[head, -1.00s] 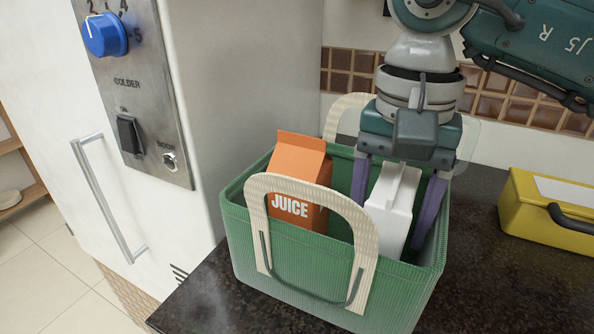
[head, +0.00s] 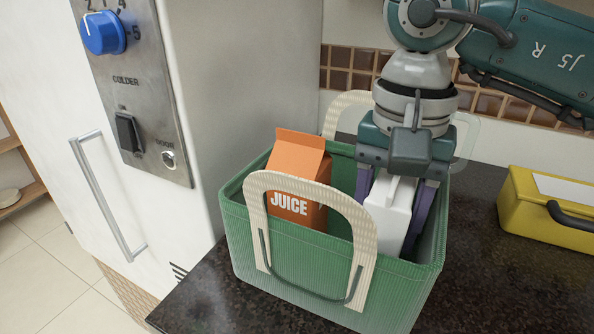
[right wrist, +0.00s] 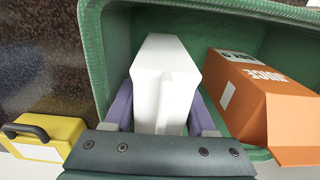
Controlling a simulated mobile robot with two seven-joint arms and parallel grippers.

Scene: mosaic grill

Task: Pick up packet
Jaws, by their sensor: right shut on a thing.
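A white packet (head: 396,204) stands in the green basket (head: 318,272), on its right side. My right gripper (head: 398,220) reaches down into the basket from above and is shut on the packet, a purple finger on each side. In the right wrist view the white packet (right wrist: 165,85) sits between the purple fingers (right wrist: 163,115). The packet's lower part is hidden by the basket wall and handle in the head view. My left gripper is not in view.
An orange juice carton (head: 300,165) stands left of the packet in the basket. The basket's cream handle (head: 318,195) rises in front. A yellow box (head: 540,212) sits on the dark counter to the right. A white fridge (head: 250,110) stands at left.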

